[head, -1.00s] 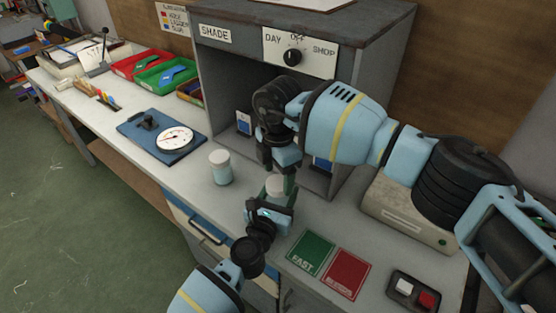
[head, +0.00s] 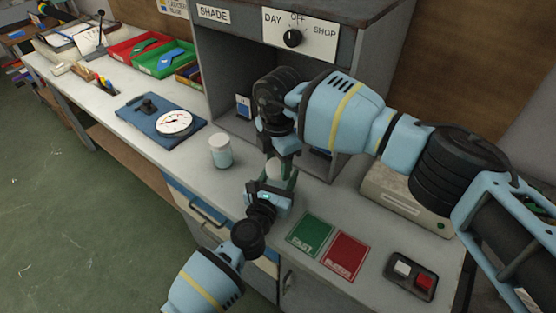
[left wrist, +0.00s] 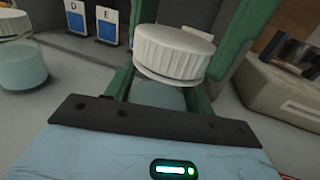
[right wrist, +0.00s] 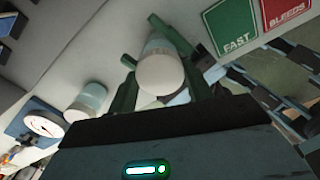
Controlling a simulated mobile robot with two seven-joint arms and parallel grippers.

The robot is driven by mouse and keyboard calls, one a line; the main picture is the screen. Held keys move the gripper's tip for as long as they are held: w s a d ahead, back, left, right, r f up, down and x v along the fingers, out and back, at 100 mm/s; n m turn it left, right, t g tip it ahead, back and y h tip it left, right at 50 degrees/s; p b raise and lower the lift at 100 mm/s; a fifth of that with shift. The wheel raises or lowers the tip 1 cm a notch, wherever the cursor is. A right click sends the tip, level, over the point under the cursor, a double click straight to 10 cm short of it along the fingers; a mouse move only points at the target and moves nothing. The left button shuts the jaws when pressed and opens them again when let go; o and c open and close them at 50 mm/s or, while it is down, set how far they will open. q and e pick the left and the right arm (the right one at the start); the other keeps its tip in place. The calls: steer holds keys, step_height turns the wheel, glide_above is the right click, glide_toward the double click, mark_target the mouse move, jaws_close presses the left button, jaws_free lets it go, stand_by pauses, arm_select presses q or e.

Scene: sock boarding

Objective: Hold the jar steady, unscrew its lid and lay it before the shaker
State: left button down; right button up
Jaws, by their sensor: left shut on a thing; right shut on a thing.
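The held jar (left wrist: 160,96) stands between the green fingers of my left gripper (left wrist: 157,92), which is shut on it; the fingers hide most of the jar. Its white ribbed lid (left wrist: 175,52) sits at the jar's top, looking slightly tilted in the left wrist view. My right gripper (right wrist: 162,70) comes down from above and is shut on the lid, with a finger on each side. I cannot tell whether lid and jar still touch. A beige box (head: 405,203) with dark fittings on top, apparently the shaker, stands to the right.
A second white-lidded jar (head: 220,152) stands to the left. Behind is a grey shade cabinet (head: 220,60). A blue dial gauge (head: 160,122), green FAST card (head: 311,234), red BLEEDS card (head: 344,256) and button box (head: 411,276) lie on the bench.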

steer(key=n, duration=0.6)
steer(key=shift+n, duration=0.4)
steer(key=n, duration=0.6)
steer(key=shift+r, duration=0.1)
steer(key=n, duration=2.1)
steer(key=shift+n, duration=0.4)
steer(key=n, duration=1.9)
steer(key=shift+r, duration=0.35)
